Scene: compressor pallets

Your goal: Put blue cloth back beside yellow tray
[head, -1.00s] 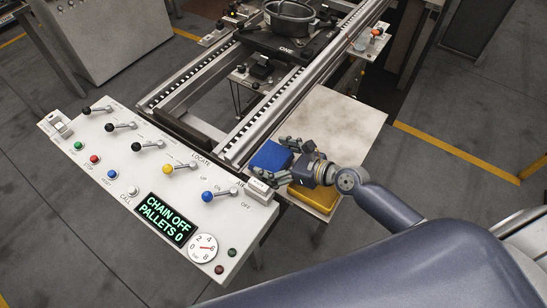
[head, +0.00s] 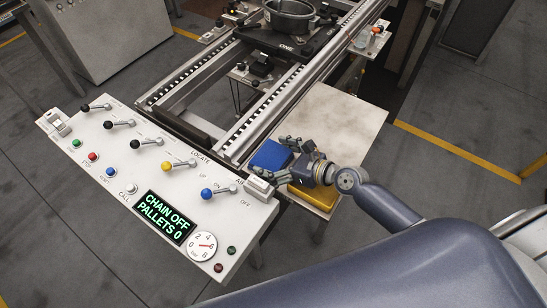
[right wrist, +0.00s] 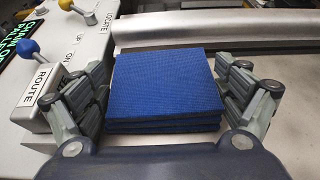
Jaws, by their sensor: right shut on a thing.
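The blue cloth (head: 271,156) is a folded, layered square. It shows large in the right wrist view (right wrist: 163,88), between the fingers of my right gripper (right wrist: 168,100). In the head view my right gripper (head: 283,160) is shut on the cloth, at the near left part of the small side table. The yellow tray (head: 317,194) lies just in front of the cloth, at the table's near corner, partly hidden under my gripper and wrist. I cannot tell whether the cloth touches the table. My left gripper is not in view.
The side table (head: 345,125) has a wide bare top beyond the cloth. The control panel (head: 130,170) with levers stands close on the left, its ROUTE block (right wrist: 40,99) beside my fingers. The conveyor rail (head: 290,95) runs along the table's left side.

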